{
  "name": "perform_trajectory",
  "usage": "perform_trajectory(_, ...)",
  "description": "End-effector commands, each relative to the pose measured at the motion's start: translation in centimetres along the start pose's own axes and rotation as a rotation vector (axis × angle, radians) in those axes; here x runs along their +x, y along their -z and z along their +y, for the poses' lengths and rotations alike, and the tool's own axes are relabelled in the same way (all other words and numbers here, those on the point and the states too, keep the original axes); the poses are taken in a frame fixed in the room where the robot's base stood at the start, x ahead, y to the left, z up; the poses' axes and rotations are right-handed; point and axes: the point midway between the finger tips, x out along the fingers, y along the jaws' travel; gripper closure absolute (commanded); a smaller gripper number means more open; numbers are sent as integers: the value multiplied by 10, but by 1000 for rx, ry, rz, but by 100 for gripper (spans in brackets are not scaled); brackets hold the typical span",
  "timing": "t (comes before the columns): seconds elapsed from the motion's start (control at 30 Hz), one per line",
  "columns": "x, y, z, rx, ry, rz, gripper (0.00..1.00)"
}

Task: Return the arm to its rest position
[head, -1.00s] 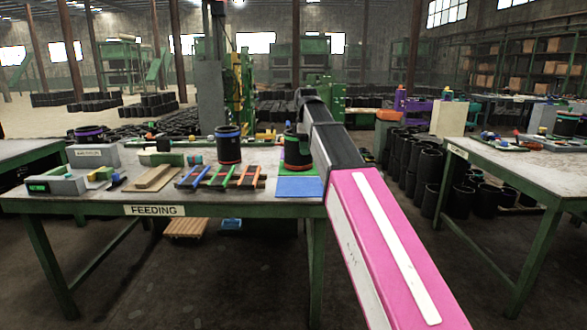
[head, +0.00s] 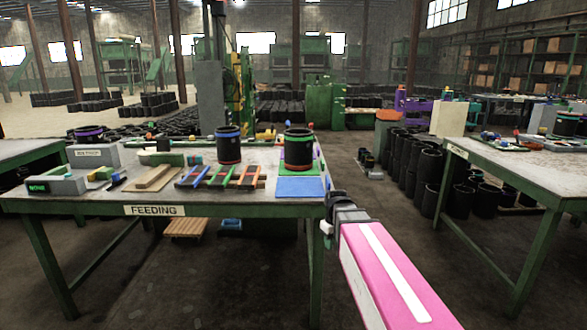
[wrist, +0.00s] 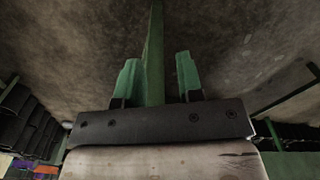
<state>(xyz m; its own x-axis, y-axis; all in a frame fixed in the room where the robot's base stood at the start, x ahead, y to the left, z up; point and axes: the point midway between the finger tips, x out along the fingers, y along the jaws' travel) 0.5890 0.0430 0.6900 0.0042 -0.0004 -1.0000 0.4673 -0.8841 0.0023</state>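My arm shows in the head view as a pink link (head: 385,275) with a white stripe, ending in a black wrist joint (head: 347,212) just right of the feeding table's (head: 100,206) front right corner. In the wrist view my gripper (wrist: 157,72) has two green fingers standing apart with nothing held between them. A green post stands behind the gap. The fingers cannot be made out in the head view. A black sleeve with a green band (head: 299,150) stands upright on the green mat, clear of my arm. A black sleeve with a blue band (head: 228,147) stands left of it.
A blue mat (head: 299,187) and a rack with coloured bars (head: 219,178) lie near the table's front. A second table (head: 515,168) stands at right. Stacked black sleeves (head: 408,160) stand on the floor between the tables. The floor in front is open.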

Motion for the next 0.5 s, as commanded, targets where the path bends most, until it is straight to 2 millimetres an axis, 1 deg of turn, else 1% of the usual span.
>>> perform_trajectory(0.03,16,-18,-2,49,2,-4,66)
perform_trajectory(0.2,61,-60,-6,225,1,-3,66)
perform_trajectory(0.3,83,-83,-9,321,1,-2,66)
perform_trajectory(0.4,100,-101,-12,398,1,-2,66)
perform_trajectory(0.5,110,-113,-14,451,0,0,66)
